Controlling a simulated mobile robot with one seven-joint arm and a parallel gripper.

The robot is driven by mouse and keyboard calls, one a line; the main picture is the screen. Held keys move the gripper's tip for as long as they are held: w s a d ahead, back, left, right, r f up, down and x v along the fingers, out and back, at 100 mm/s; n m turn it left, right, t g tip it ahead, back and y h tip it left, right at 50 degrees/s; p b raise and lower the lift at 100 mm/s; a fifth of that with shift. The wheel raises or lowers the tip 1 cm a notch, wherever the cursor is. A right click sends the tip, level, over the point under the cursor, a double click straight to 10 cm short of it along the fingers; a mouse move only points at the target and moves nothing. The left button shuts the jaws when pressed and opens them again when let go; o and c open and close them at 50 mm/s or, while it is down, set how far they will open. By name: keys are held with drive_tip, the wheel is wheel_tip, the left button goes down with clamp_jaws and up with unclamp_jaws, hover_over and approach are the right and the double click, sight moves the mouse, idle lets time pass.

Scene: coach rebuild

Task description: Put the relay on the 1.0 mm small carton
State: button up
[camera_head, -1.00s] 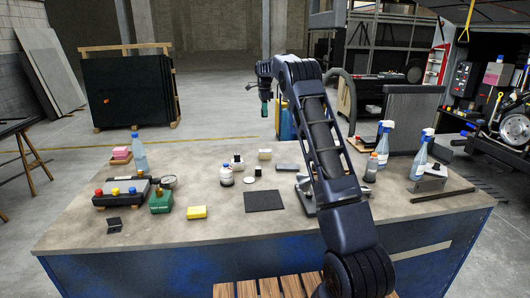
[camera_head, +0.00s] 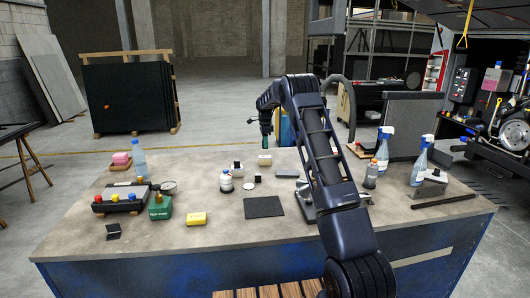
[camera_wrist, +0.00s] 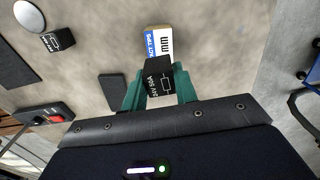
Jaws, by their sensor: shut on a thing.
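My gripper (camera_wrist: 160,88) is shut on the relay (camera_wrist: 159,80), a black block marked "24V 50A" with a white symbol, held between its green fingers. In the wrist view the small carton (camera_wrist: 161,40), white with a blue band and the letters "mm", lies just beyond the relay, which covers part of it. The full size marking is not readable. In the head view my gripper (camera_head: 266,128) hangs above the pale carton (camera_head: 265,160) near the table's far edge, apart from it. The relay is hard to make out there.
Another black block with a similar symbol (camera_wrist: 58,40) lies near a white disc (camera_wrist: 29,16). A flat dark block (camera_head: 287,171) and a black mat (camera_head: 263,207) lie near the carton. Bottles (camera_head: 383,150) stand to the right. Bare tabletop surrounds the carton.

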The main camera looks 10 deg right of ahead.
sight(265, 157)
drive_tip(key=shift+f, duration=2.65)
drive_tip(key=shift+f, duration=0.15)
drive_tip(key=o, duration=1)
drive_tip(key=shift+c, duration=0.2)
